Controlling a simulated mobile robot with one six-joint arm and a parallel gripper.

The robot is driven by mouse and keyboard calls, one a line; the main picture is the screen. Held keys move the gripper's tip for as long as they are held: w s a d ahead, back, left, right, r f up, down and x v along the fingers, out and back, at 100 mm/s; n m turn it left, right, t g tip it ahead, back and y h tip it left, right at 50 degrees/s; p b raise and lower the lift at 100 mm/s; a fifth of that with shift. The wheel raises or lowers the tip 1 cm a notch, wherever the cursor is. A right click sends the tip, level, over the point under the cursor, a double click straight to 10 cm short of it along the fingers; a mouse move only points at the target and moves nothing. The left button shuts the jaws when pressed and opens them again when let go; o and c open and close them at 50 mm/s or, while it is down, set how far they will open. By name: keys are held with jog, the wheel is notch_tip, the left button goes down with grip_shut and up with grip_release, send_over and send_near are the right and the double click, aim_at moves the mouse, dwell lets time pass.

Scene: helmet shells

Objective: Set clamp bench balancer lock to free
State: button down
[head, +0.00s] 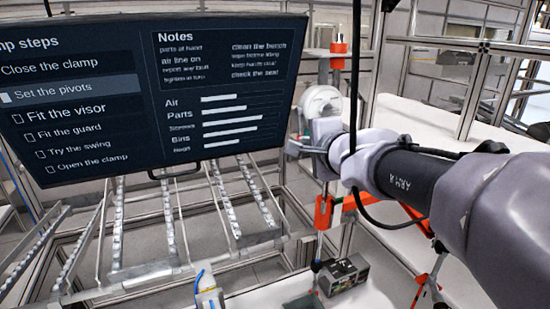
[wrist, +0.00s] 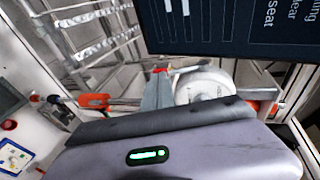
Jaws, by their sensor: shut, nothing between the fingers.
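A white round drum (head: 320,101), which looks like the balancer, sits below an orange-topped fitting (head: 338,50) in the head view, just right of the screen. In the wrist view the same drum (wrist: 203,84) shows behind the dark top edge of my gripper's body. My gripper (head: 293,147) is shut and empty, close below the drum in the head view; I cannot tell whether it touches. A grey upright part (wrist: 158,92) stands beside the drum in the wrist view. I cannot make out the lock or its setting.
A large dark screen (head: 150,100) fills the upper left. Metal roller rails (head: 170,225) stand below it. Orange brackets (head: 324,212) and a small dark box with controls (head: 343,274) are below my arm. A red button (wrist: 9,125) shows at the wrist view's left.

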jog(key=t+b, duration=0.1)
jog(key=b, duration=0.3)
jog(key=w+f+t+b, duration=0.1)
jog(key=b, duration=0.4)
jog(key=shift+w+a+f, duration=0.2)
jog(key=shift+w+a, duration=0.1)
jog(key=shift+d+f, duration=0.1)
